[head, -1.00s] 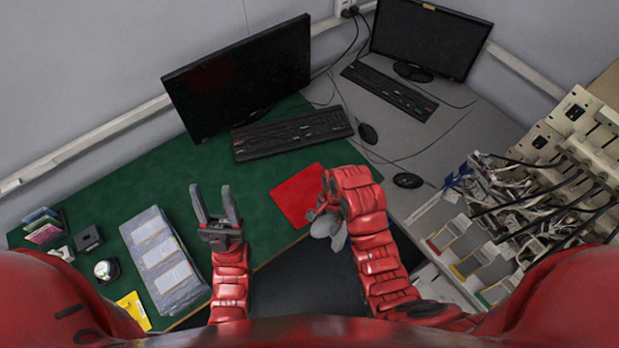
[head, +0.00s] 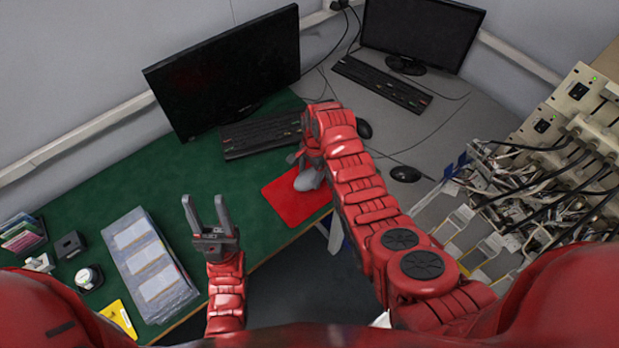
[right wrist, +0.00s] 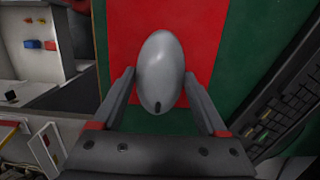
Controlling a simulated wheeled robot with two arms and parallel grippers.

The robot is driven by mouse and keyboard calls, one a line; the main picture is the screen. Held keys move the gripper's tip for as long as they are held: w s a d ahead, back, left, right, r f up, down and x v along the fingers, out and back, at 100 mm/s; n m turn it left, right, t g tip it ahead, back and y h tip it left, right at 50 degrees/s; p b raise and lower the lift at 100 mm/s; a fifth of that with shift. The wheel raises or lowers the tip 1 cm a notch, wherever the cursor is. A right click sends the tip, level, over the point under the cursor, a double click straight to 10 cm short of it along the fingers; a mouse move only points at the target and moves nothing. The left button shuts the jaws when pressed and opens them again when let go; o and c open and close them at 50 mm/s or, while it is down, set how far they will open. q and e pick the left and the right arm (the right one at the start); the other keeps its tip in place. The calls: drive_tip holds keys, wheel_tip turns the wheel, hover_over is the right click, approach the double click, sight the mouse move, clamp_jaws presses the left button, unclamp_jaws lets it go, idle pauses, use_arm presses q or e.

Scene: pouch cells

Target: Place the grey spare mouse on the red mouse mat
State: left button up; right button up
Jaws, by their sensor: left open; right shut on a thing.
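The grey spare mouse (head: 308,178) is over the red mouse mat (head: 293,205) on the green desk. My right gripper (head: 303,165) is shut on it, partly hidden by my right arm. In the right wrist view the grey mouse (right wrist: 161,72) sits between the two fingers (right wrist: 158,95), with the red mat (right wrist: 204,30) behind it. I cannot tell whether the mouse touches the mat. My left gripper (head: 207,212) is open and empty, left of the mat near the desk's front edge.
A keyboard (head: 255,137) and monitor (head: 225,75) stand behind the mat. Two dark mice (head: 405,173) are on the grey desk to the right. Pouch packs (head: 145,262) lie at left. Wired equipment (head: 540,175) stands at far right.

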sight(309, 180)
drive_tip(key=shift+w+f, duration=0.1)
drive_tip(key=shift+w, duration=0.1)
drive_tip(key=shift+f+p, duration=0.5)
drive_tip(key=shift+f, duration=0.05)
drive_tip(key=shift+f+b, duration=0.3)
drive_tip(key=shift+f, duration=0.85)
drive_tip(key=shift+f, duration=0.1)
drive_tip(key=o, duration=1.3)
